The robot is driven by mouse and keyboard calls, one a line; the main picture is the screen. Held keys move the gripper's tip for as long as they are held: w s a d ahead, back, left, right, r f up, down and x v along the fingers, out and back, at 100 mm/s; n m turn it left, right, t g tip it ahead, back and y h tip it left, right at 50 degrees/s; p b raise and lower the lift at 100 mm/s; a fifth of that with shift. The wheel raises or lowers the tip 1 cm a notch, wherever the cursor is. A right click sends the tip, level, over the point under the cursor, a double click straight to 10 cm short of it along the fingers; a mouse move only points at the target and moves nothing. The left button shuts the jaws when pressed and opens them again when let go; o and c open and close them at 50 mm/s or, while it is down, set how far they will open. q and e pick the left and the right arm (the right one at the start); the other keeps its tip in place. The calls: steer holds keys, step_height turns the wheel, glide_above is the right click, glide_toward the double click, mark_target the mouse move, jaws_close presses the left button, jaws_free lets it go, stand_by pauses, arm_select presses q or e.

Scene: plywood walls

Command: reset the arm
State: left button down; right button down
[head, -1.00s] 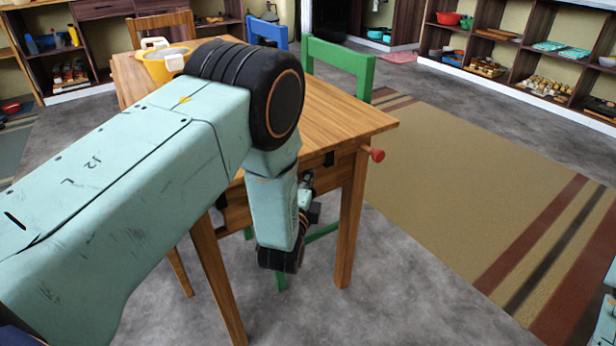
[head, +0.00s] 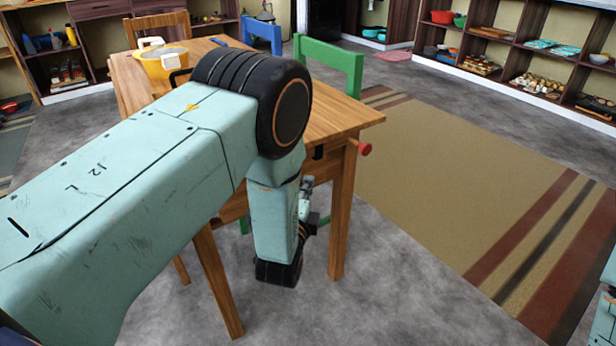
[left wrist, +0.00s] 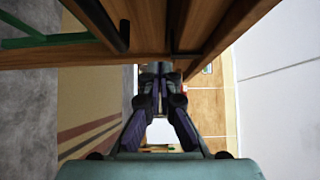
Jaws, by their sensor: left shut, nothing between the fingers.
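My left arm reaches in from the left in the head view, across the wooden table (head: 335,118), with its forearm hanging down at the table's near side. My left gripper (head: 308,188) shows only in small part there, beside the forearm and close to the table leg. In the left wrist view the gripper's fingers (left wrist: 160,72) come together at the tips, shut and empty. Wooden boards of the table (left wrist: 165,30) fill the top of that view, close to the fingers; I cannot tell whether they touch. My right gripper is out of view.
A yellow pot (head: 163,63) stands on the table. A red knob (head: 365,149) sticks out at the table's right. A striped rug (head: 450,170) and grey floor lie open to the right. Shelves line the back.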

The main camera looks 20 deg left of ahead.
arm_select(q)
steer(key=s+a+f+n+g+p, duration=0.1)
steer(key=s+f+n+g, duration=0.25)
steer(key=s, duration=0.35)
steer(key=s+f+n+g+h+p, duration=0.1)
steer(key=s+f+n+g, duration=0.3)
steer(key=s, duration=0.3)
steer(key=s+a+f+n+g+p, duration=0.1)
steer(key=s+f+n+g+p, duration=0.2)
steer(key=s+f, duration=0.4)
steer(key=s+r+n+g+p, duration=0.1)
steer(key=s+r+n+g, duration=0.1)
steer(key=s, duration=0.8)
steer(key=s+a+r+n+g+h+p, duration=0.1)
steer(key=s+r+n+g+p, duration=0.1)
steer(key=s, duration=0.9)
steer(key=r+n+g, duration=0.1)
steer(key=n+g, duration=0.1)
steer(key=g, duration=0.1)
steer(key=shift+s+a+n, duration=0.15)
steer(key=shift+s+n, duration=0.1)
steer(key=shift+n, duration=0.1)
steer(key=shift+g, duration=0.25)
